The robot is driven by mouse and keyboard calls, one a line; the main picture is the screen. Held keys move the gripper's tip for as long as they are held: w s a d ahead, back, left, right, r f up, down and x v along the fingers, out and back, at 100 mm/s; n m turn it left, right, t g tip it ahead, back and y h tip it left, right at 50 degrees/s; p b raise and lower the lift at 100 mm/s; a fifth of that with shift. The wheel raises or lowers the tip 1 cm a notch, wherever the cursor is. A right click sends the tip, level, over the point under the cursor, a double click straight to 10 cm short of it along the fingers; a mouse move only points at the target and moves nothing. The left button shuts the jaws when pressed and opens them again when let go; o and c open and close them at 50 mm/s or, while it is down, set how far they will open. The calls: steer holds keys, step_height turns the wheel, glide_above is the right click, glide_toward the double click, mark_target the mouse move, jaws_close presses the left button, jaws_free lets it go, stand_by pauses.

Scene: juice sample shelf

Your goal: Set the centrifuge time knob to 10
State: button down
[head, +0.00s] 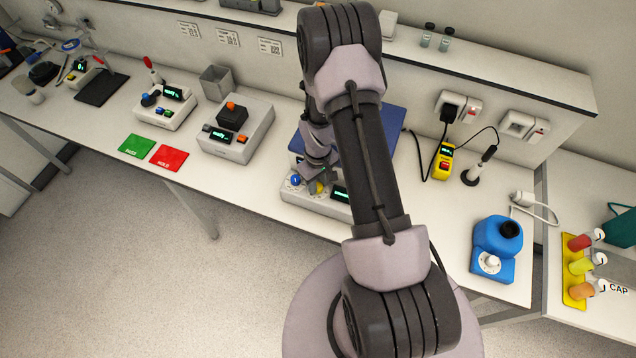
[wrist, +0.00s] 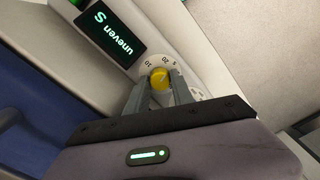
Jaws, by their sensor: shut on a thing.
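The centrifuge (head: 300,196) stands at the bench's front edge, a pale box with a blue lid (head: 388,128), partly hidden behind my arm. Its yellow knob (wrist: 160,78) sits on a white dial (wrist: 148,66) with the numbers 10 and 20 readable in the wrist view; other marks are covered. My gripper (wrist: 161,84) is shut on the yellow knob, a finger on each side. I cannot tell the knob's exact setting. In the head view my gripper (head: 318,182) is over the panel, right of a blue knob (head: 295,180).
Left on the bench are a device with an orange-topped black block (head: 236,140), a green card (head: 136,146) and a red card (head: 169,158). Right are a yellow meter (head: 443,161), a blue device (head: 493,250) and a yellow rack with several capped tubes (head: 572,290).

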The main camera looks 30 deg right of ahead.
steer(key=n+b, duration=0.2)
steer(key=n, duration=0.1)
steer(key=shift+f, duration=0.15)
steer(key=n+b, duration=0.2)
steer(key=n, duration=0.2)
steer(key=n+b, duration=0.1)
steer(key=n, duration=0.3)
steer(key=shift+n, duration=1.9)
steer(key=shift+r, duration=0.2)
steer(key=c, duration=1.4)
jaws_free()
